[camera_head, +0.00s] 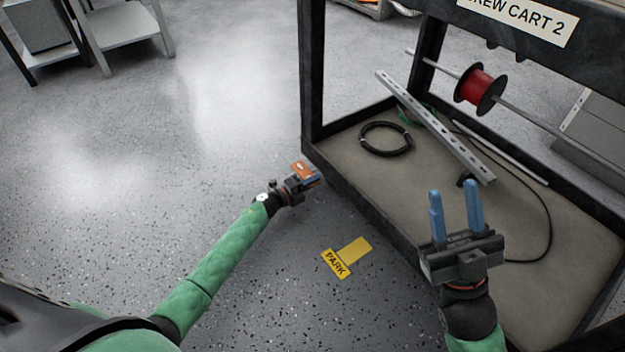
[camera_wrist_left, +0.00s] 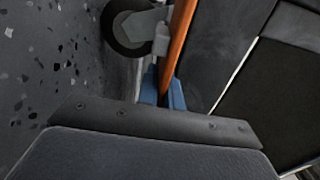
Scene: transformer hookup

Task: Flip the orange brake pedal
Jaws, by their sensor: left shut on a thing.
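The orange brake pedal (camera_head: 303,168) is at the cart's near left corner, low by the floor. It also shows edge-on in the left wrist view (camera_wrist_left: 180,35), beside a dark caster wheel. My left gripper (camera_head: 312,181) is at the pedal, its blue fingers shut on it; in the left wrist view the fingers (camera_wrist_left: 168,92) sit on both sides of the pedal's lower end. My right gripper (camera_head: 455,217) is raised in front of the cart, its blue fingers apart with nothing between them.
The crew cart (camera_head: 345,189) has a dark frame. On its deck lie a black cable coil (camera_head: 386,139) and a slotted metal rail (camera_head: 437,127). A red spool (camera_head: 480,87) hangs on a rod. A yellow PARK marking (camera_head: 346,257) is on the floor.

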